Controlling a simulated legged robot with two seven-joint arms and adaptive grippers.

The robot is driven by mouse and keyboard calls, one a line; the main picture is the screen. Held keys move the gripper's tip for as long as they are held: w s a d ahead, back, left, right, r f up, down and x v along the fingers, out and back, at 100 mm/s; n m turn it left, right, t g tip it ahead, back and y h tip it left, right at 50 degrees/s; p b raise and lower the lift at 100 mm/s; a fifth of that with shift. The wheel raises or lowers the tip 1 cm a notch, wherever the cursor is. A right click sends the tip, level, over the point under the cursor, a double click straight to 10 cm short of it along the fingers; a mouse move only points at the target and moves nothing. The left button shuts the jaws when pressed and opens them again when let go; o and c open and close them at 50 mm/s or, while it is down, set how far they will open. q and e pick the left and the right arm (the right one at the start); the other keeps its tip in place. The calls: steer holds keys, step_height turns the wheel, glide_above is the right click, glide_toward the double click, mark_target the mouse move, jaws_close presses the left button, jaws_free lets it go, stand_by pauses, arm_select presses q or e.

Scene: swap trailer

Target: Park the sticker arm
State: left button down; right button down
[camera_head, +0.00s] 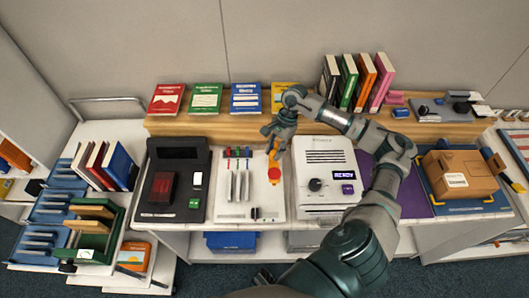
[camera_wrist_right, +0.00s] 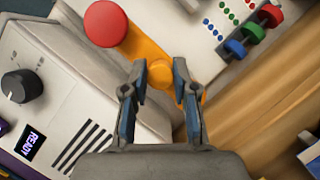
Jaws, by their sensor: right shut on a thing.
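The sticker arm (camera_head: 274,161) is an orange bar on the white panel (camera_head: 230,205) in the middle of the counter, with a red round knob (camera_head: 274,173) at its near end. In the right wrist view, the bar (camera_wrist_right: 143,45) runs from the red knob (camera_wrist_right: 105,24) to an orange round peg (camera_wrist_right: 161,72) between my fingers. My right gripper (camera_head: 274,141) comes down from above at the bar's far end. Its fingers (camera_wrist_right: 160,80) are closed about the orange peg and partly hide it. My left gripper is not in view.
A white machine (camera_head: 328,175) reading READY stands just right of the sticker arm. Red, green and blue sliders (camera_head: 238,153) lie to its left, beside a black device (camera_head: 174,180). A wooden shelf (camera_head: 215,125) with books runs behind. A brown box (camera_head: 460,174) sits at right.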

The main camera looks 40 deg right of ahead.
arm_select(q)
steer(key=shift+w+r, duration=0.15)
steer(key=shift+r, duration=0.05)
arm_select(e)
steer(key=shift+w+d+r, duration=0.1)
steer(key=shift+w+d, duration=0.05)
steer(key=shift+d, duration=0.15)
steer(key=c, duration=1.1)
jaws_free()
steer(key=shift+o, duration=0.9)
steer(key=shift+d, duration=0.15)
steer(key=shift+d+f, duration=0.25)
steer(key=shift+d, duration=0.05)
steer(key=shift+r, duration=0.25)
steer(key=v, duration=1.1)
steer(key=shift+r, duration=0.15)
